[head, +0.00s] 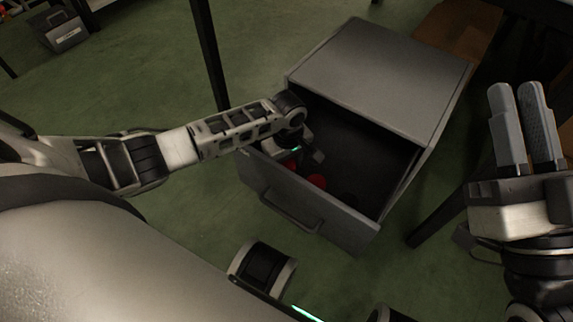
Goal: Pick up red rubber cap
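A red rubber cap (317,181) lies inside the open drawer (300,198) of a grey cabinet, just behind the drawer front. A second small red patch (290,163) shows beside it, close under my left gripper; I cannot tell if it is another cap. My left gripper (312,158) reaches down into the drawer from the left, over the red things. Its fingers are mostly hidden by its wrist and by shadow. My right gripper (527,122) is raised at the right, away from the drawer, with its two fingers side by side and nothing visible between them.
The grey cabinet (375,75) stands on the green floor with its drawer pulled out toward me. A dark round thing (348,199) lies in the drawer right of the cap. A dark table leg (209,55) stands behind my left arm. A grey box (60,30) sits far left.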

